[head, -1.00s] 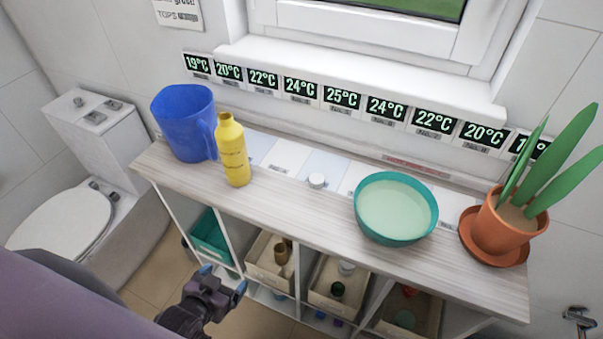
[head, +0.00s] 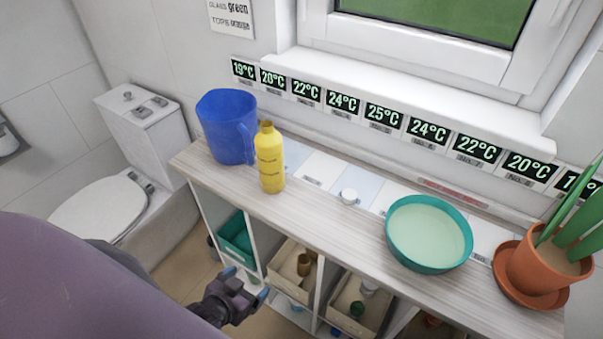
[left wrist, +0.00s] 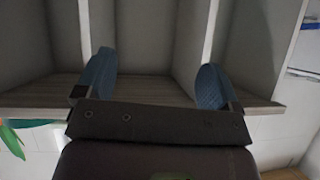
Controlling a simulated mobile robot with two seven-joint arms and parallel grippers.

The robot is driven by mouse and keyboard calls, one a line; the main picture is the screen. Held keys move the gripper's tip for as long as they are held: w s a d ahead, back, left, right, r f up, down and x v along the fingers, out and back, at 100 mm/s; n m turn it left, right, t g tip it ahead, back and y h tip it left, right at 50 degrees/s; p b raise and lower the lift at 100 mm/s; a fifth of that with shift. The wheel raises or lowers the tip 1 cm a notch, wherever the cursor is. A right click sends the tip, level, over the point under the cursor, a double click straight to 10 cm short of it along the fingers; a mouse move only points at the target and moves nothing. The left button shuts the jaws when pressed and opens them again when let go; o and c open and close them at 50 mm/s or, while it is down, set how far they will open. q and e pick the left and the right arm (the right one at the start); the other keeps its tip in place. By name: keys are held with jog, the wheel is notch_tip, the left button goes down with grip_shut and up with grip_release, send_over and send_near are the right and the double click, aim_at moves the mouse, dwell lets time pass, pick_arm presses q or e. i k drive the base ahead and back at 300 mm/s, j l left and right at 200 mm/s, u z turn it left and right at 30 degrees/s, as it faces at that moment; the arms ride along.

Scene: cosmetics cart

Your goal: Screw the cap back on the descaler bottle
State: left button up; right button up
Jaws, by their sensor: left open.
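The yellow descaler bottle (head: 270,160) stands upright and without a cap on the wooden shelf top, just right of the blue jug. A small white cap (head: 349,196) lies on the shelf top to the right of the bottle, apart from it. My left gripper (head: 248,286) is low in front of the shelf unit, below the top, open and empty. In the left wrist view its two blue fingertips (left wrist: 156,88) are spread apart, with shelf compartments beyond. The right gripper does not show.
A blue jug (head: 226,128) stands left of the bottle. A teal bowl of pale liquid (head: 430,236) and a potted plant (head: 540,268) stand to the right. Crates (head: 284,272) with small containers fill the compartments below. The cart top (head: 318,212) is clear in front of the cap.

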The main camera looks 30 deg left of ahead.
aim_at(269, 152)
jog(key=k, duration=0.65)
jog(key=z, duration=1.8)
jog(key=k+j, duration=0.35)
jog(key=j, duration=0.15)
jog(key=k+j, duration=0.35)
jog(key=j, duration=0.15)
jog(key=k+j, duration=0.35)
jog(key=j, duration=0.15)
